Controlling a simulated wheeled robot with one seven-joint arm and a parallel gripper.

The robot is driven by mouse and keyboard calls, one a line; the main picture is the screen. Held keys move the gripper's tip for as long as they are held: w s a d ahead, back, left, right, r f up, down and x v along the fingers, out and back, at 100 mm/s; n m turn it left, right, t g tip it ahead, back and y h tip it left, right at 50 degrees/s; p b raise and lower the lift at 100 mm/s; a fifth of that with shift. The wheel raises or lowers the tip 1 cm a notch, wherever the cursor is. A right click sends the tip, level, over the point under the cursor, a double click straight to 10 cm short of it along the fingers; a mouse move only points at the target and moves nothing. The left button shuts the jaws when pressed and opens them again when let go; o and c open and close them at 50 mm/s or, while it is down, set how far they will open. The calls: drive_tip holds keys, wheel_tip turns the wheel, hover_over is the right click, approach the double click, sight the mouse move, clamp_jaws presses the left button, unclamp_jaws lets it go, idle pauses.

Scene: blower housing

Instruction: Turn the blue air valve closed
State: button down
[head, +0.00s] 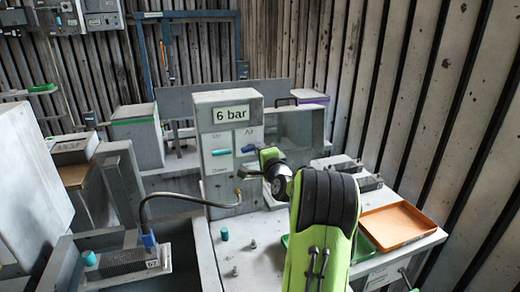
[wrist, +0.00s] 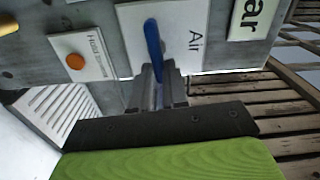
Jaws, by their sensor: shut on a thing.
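The blue air valve handle (head: 248,148) is on the front of the grey panel (head: 217,172), under the "6 bar" sign (head: 231,114). In the wrist view the blue handle (wrist: 152,45) lies along the direction of the "Air" lettering, so it is about level across the panel. My gripper (wrist: 160,78) is shut on the handle's near end. In the head view my gripper (head: 262,154) is at the handle's right end, its fingers partly hidden by my arm. The valve's pivot is not clearly visible.
A teal handle (head: 221,152) sits left of the blue one. An orange button (wrist: 75,61) is beside the Air label. An orange tray (head: 398,226) lies at right.

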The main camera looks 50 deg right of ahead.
drive_tip(key=shift+f+m, duration=0.1)
drive_tip(key=shift+m, duration=0.4)
drive_tip(key=c, duration=1.1)
unclamp_jaws()
drive_tip(key=shift+c, duration=0.2)
drive_tip(key=shift+s, duration=0.1)
drive_tip(key=b+v, duration=0.3)
drive_tip(key=v, duration=1.2)
drive_tip(key=shift+s+a+b, duration=0.15)
drive_tip(key=shift+s+b, duration=0.15)
